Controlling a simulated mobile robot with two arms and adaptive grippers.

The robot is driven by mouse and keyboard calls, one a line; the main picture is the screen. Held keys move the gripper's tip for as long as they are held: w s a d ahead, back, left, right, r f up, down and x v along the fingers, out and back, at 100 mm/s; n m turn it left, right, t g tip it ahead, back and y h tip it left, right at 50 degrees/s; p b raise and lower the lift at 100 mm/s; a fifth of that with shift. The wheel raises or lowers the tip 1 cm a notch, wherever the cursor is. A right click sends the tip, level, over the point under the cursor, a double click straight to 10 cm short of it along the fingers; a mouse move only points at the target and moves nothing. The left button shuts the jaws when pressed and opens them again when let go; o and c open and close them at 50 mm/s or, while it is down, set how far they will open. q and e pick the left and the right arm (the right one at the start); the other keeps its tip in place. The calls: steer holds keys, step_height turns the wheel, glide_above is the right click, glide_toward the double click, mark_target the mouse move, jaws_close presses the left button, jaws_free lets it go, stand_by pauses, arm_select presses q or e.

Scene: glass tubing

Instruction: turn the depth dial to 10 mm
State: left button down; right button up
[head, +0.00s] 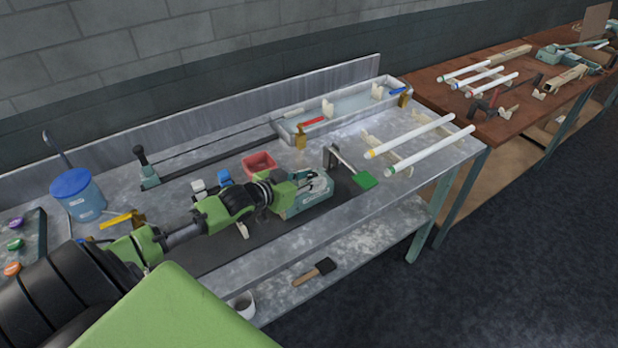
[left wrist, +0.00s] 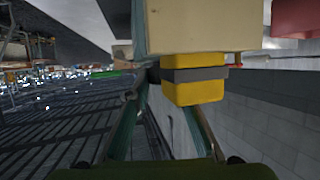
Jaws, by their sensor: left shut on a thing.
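My left gripper (head: 309,183) reaches along the dark mat on the grey bench, at a small teal unit (head: 298,205). In the left wrist view its two teal fingers (left wrist: 168,92) run forward and close in on something at their tips. A yellow block (left wrist: 199,92) with a grey band sits at the fingertips, under a large beige body (left wrist: 200,25). I cannot tell what it belongs to. My right gripper is not in view.
A red bin (head: 258,164) stands just behind the gripper. A green-ended tool (head: 364,180) and white tubes (head: 430,152) lie to the right. A long tray (head: 342,118) is at the back. A blue-lidded bucket (head: 85,203) stands at the left. A brush (head: 314,271) lies on the lower shelf.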

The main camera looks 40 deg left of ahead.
arm_select(q)
steer(key=c, duration=1.8)
jaws_free()
steer(key=shift+v, duration=5.95)
